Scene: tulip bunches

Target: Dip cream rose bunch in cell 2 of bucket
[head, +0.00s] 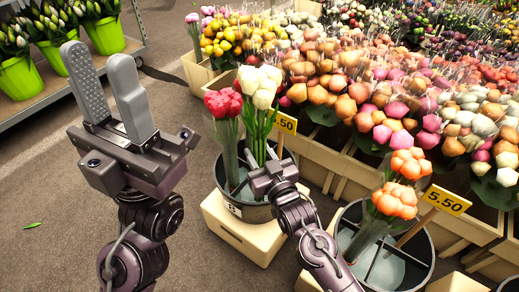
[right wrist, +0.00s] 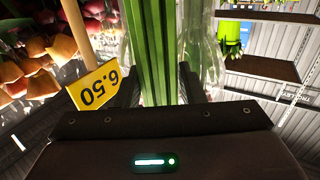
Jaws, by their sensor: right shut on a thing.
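The cream rose bunch (head: 260,86) stands upright over the grey bucket (head: 258,213) in the head view, beside a red bunch (head: 223,103) that stands in the bucket. My right gripper (head: 262,172) is shut on the cream bunch's green stems, which also show between its fingers in the right wrist view (right wrist: 152,55). The gripper is at the bucket's rim and hides the stem ends, so I cannot tell which cell they are over or in. My left gripper (head: 100,90) is open and empty, raised left of the bucket.
A yellow price sign (head: 285,122) on a stick stands right by the cream bunch; it is close in the right wrist view (right wrist: 95,86). A second bucket (head: 425,265) with an orange bunch (head: 396,198) is at right. Crates of flowers fill the back.

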